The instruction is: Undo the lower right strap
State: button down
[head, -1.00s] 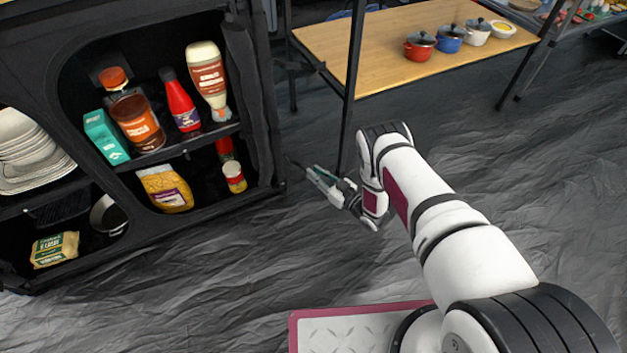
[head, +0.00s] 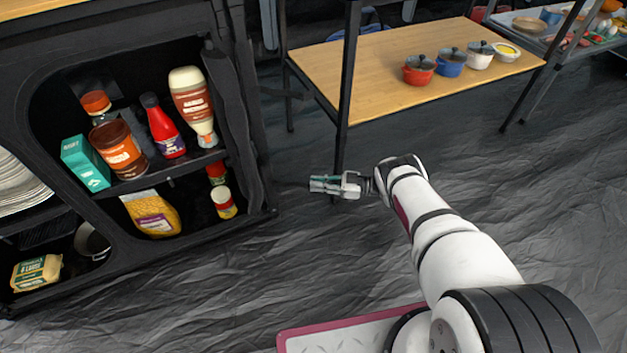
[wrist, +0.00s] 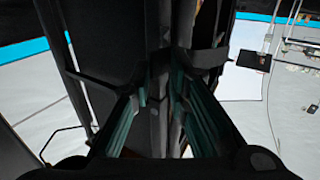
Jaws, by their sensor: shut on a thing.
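The black fabric cabinet (head: 110,235) stands at the left in the head view, its rolled dark door flap (head: 240,110) hanging along the right side of the opening. My gripper (head: 313,184) is just right of the cabinet's lower right edge, pointing left at it. In the wrist view my gripper (wrist: 163,95) has its two teal-lined fingers closed in on a narrow dark strip, which seems to be the lower right strap (wrist: 160,85). Dark on dark hides where it joins the cabinet.
A wooden-topped table (head: 385,75) with small pots (head: 420,70) stands behind my gripper, its black leg (head: 345,110) close by. Bottles, jars and packets fill the cabinet shelves. The dark crinkled floor (head: 230,285) in front is clear.

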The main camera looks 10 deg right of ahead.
jog(key=shift+w+a+r+n, duration=0.3)
jog(key=shift+w+a, duration=0.3)
jog(key=shift+w, duration=0.2)
jog(key=c, duration=1.6)
grip_release()
jog(key=shift+a+f, duration=0.1)
jog(key=shift+a, duration=0.05)
jog(key=shift+d, duration=0.3)
jog(key=shift+c, duration=0.6)
jog(key=shift+s+d, duration=0.1)
jog(key=shift+d, duration=0.25)
jog(key=shift+c, duration=0.4)
jog(key=v, duration=0.7)
jog(key=shift+s+f, duration=0.2)
